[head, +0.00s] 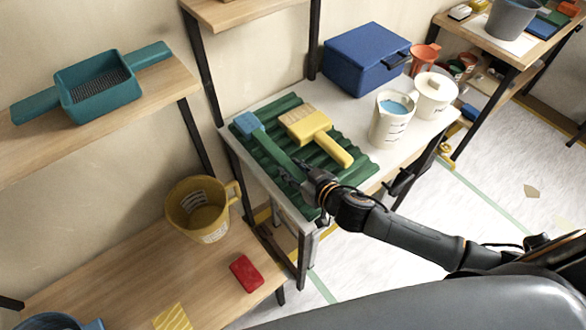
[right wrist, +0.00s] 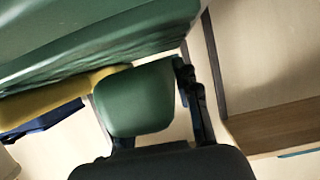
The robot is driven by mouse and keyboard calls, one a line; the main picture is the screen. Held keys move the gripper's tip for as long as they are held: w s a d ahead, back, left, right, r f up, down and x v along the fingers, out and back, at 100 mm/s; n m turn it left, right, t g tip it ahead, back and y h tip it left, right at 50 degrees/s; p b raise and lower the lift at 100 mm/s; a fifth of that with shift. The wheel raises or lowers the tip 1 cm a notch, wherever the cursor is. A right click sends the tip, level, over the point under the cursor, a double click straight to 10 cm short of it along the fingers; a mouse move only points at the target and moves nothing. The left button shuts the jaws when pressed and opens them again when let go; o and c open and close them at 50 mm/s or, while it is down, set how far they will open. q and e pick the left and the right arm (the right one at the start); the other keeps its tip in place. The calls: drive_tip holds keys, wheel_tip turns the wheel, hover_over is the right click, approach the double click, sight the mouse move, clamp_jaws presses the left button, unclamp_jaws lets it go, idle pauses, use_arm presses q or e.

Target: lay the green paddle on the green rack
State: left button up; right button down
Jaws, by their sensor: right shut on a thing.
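The green rack (head: 273,163) is a ridged tray on the white table. The green paddle (head: 269,147) has a long green handle and a blue end (head: 247,123); it lies along or just over the rack's left part. My right gripper (head: 304,174) is shut on the handle's near end, over the rack's front left. In the right wrist view, the green handle (right wrist: 139,98) sits between the fingers, close to the rack (right wrist: 90,30). I cannot tell whether paddle and rack touch. My left gripper is not in view.
A yellow-handled brush (head: 325,140) lies on the rack, right of the paddle. A blue box (head: 366,60) and white buckets (head: 391,120) stand behind and right. A lower wooden shelf at left holds a yellow bucket (head: 185,212) and a red block (head: 246,273).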

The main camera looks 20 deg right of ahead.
drive_tip(key=shift+f+b, duration=0.5)
drive_tip(key=shift+f, duration=0.15)
drive_tip(key=c, duration=0.9)
unclamp_jaws()
drive_tip(key=v, duration=1.2)
